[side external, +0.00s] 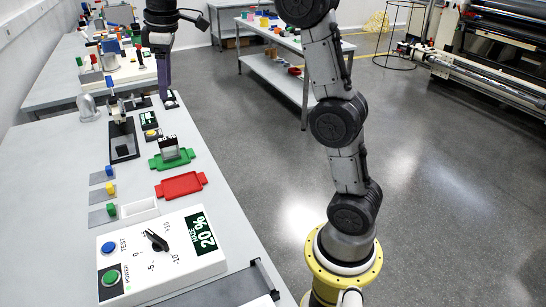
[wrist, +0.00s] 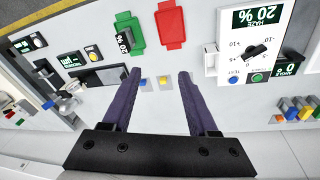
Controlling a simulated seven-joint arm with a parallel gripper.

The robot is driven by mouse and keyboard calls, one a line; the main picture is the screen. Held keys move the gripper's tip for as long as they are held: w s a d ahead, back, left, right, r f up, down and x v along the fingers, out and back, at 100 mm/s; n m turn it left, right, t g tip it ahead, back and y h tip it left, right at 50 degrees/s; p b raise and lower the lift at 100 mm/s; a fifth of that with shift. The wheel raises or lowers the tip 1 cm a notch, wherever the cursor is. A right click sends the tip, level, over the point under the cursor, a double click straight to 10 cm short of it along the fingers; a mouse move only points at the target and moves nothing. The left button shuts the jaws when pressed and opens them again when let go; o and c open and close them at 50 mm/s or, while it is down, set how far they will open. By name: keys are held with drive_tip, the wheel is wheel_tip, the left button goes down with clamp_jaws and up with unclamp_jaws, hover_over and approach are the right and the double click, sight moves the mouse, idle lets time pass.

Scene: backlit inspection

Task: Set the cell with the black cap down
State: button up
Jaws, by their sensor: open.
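The cell with the black cap (side external: 169,143) stands upright on the green tray (side external: 184,160). Its body looks clear or grey below the cap. In the wrist view, the cap (wrist: 124,41) shows pale marks and overlaps the left edge of the green tray (wrist: 138,30). My gripper (side external: 170,101) has purple fingers and is beyond the cell, towards the far end of the bench in the side view. In the wrist view my gripper (wrist: 160,74) is open, with nothing held between its fingers. The cell is apart from the fingers.
A red tray (side external: 181,185) lies nearer the camera than the green one. A white panel with a knob and haze display (side external: 160,255) fills the near bench. Blue, yellow and green buttons (side external: 110,188) line the left. A black-framed fixture (side external: 123,140) stands left of the cell.

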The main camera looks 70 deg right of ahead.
drive_tip(key=s+a+m+t, duration=0.1)
drive_tip(key=s+a, duration=0.2)
drive_tip(key=s, duration=0.5)
drive_tip(key=s+a+m+t, duration=0.1)
drive_tip(key=s+a+m, duration=0.15)
drive_tip(key=s, duration=0.65)
drive_tip(key=s+a+f+m+t, duration=0.1)
drive_tip(key=s+a+f+m, duration=0.1)
drive_tip(key=s+f, duration=0.7)
drive_tip(key=shift+s+a, duration=0.5)
drive_tip(key=shift+s, duration=0.75)
